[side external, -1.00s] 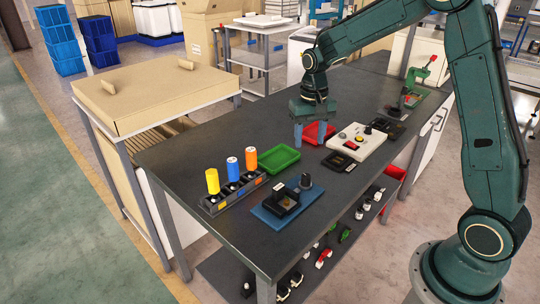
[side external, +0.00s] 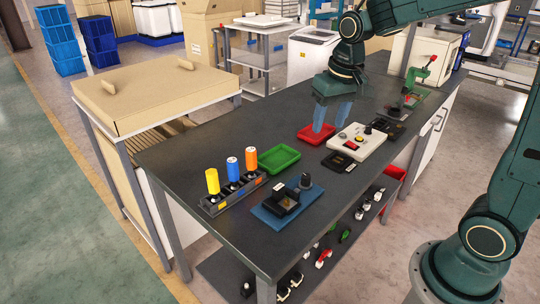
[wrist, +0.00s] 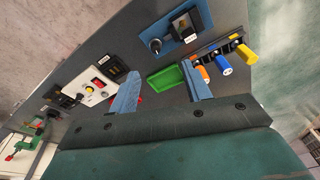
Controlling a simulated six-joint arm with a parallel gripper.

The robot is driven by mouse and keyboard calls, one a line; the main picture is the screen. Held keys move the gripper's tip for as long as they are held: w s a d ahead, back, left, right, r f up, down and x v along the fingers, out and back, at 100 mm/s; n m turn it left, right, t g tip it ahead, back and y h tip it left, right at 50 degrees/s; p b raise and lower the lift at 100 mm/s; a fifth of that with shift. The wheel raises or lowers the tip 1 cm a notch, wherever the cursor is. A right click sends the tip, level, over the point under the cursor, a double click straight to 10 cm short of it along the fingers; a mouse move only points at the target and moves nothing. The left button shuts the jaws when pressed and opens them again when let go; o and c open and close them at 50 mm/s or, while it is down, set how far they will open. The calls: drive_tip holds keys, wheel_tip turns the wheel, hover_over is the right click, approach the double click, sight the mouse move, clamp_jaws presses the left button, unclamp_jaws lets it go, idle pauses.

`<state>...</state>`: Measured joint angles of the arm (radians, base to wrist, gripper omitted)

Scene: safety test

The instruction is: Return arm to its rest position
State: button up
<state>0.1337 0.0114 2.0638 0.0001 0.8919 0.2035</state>
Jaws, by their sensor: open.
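My gripper (side external: 332,116) is open and empty, with its two blue fingers pointing down above the dark workbench (side external: 220,130). In the side external view its fingertips overlap the red tray (side external: 312,138); I cannot tell the exact height above it. In the wrist view the gripper fingers (wrist: 160,92) are spread apart, with the green tray (wrist: 166,81) showing between them. The red tray is mostly hidden behind a finger there.
A rack with yellow (side external: 212,181), blue-white (side external: 233,169) and orange (side external: 251,158) cylinders stands at the left. A blue fixture (side external: 287,204), a white button panel (side external: 357,141) and a green press (side external: 415,82) are on the bench. The bench's far left part is clear.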

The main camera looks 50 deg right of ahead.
drive_tip(key=s+a+r+n+t, duration=0.1)
drive_tip(key=s+a+r+n, duration=0.1)
drive_tip(key=s, duration=0.6)
drive_tip(key=s+a+r+n+t, duration=0.1)
drive_tip(key=s+a+r+t, duration=0.1)
drive_tip(key=s, duration=0.7)
drive_tip(key=shift+s+a+n+t, duration=0.25)
drive_tip(key=shift+a+n+t, duration=0.05)
drive_tip(key=shift+a+n, duration=0.1)
